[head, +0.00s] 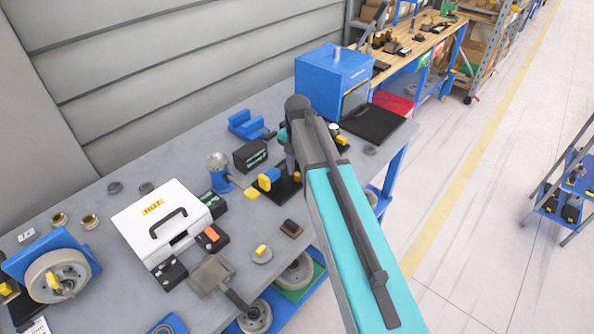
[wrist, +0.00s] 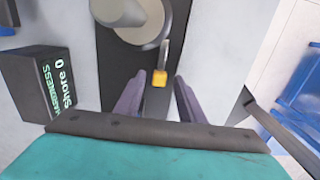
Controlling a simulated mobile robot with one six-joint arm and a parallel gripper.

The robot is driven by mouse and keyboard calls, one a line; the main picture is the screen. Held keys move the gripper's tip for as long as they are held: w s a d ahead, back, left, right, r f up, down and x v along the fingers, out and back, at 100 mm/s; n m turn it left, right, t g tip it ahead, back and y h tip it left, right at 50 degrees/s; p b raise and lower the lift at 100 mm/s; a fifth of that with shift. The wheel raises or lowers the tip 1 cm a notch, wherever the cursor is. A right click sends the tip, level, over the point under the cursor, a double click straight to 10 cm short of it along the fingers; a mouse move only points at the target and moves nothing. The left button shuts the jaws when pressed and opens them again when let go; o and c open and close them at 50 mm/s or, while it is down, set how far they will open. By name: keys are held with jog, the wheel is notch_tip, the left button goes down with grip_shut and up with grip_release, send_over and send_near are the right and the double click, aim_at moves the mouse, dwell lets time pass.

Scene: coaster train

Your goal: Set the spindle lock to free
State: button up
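In the wrist view a small lever with a yellow tip (wrist: 159,78) sticks out from a round grey metal part (wrist: 138,18) on a dark plate (wrist: 115,70). I see no label that says whether this lever is the spindle lock, nor its set position. My gripper (wrist: 158,97) is open, its two purple-grey fingers on either side of the yellow tip with a gap to each.
A black box marked "HARDNESS Shore 0" (wrist: 48,85) stands left of the plate. On the grey bench (head: 120,235) are a white case marked HOT (head: 150,235), a blue machine (head: 335,80) and a wheel on a blue stand (head: 60,270). Open floor (head: 480,240) lies to the right.

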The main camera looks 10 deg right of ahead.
jog(key=shift+f, duration=0.25)
jog(key=shift+c, duration=0.2)
grip_shut()
jog(key=shift+s+a, duration=0.8)
jog(key=shift+a, duration=0.2)
jog(key=shift+o, duration=0.2)
grip_release()
jog(key=shift+a, duration=0.1)
jog(key=shift+w+r, duration=0.15)
jog(key=shift+r, duration=0.15)
